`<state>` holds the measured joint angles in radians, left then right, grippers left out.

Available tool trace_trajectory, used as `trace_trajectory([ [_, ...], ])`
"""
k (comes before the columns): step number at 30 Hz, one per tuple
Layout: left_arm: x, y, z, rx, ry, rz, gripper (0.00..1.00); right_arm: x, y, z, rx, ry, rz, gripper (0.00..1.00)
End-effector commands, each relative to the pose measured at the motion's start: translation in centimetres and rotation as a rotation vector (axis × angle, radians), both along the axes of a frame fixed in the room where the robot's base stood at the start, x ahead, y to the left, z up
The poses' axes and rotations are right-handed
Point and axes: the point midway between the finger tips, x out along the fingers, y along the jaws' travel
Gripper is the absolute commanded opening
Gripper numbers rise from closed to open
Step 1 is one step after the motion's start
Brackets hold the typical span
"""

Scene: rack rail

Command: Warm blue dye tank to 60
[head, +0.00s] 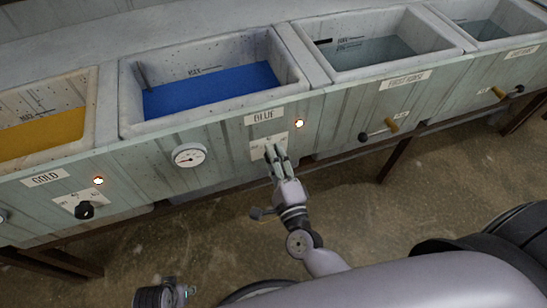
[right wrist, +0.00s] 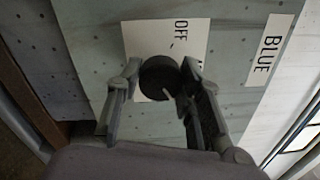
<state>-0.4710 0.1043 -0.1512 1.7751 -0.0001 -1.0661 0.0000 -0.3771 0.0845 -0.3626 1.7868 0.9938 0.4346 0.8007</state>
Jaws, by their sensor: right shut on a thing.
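The blue dye tank (head: 212,88), labelled BLUE (head: 263,116), holds blue liquid behind a pale green wooden front. Its round dial gauge (head: 188,156) is on the front, left of the label; the reading is too small to tell. My right gripper (head: 276,153) is at the plate below the label. In the right wrist view its fingers are shut on the round black knob (right wrist: 159,77), one on each side. The plate (right wrist: 194,38) reads OFF; other marks are partly hidden.
The gold tank (head: 40,124) is at the left, with its own lit lamp (head: 98,181) and black knob (head: 84,210). Bare floor lies below the tanks.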

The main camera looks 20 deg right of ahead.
Motion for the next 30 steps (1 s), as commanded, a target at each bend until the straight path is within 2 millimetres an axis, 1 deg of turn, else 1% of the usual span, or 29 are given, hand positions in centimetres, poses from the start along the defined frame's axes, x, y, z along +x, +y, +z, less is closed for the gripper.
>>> trace_trajectory([
  [7,-0.51,0.0,-0.01,-0.001,0.007,0.001,0.4,0.04,-0.11,0.06,0.02,-0.001,-0.002,0.06],
  [15,-0.48,0.02,-0.01,0.0,0.005,0.001,0.4,0.04,-0.11,0.04,0.02,-0.001,-0.003,0.06],
  [16,-0.45,0.02,-0.01,0.0,0.005,0.001,0.4,0.04,-0.11,0.04,0.02,-0.001,-0.003,0.35],
  [25,-0.07,0.08,-0.03,0.001,0.001,0.001,0.4,0.01,-0.05,0.02,0.018,0.0,-0.001,0.54],
  [30,0.11,0.07,0.0,0.0,-0.002,0.001,0.4,0.0,-0.02,0.0,0.018,0.001,-0.001,0.54],
])
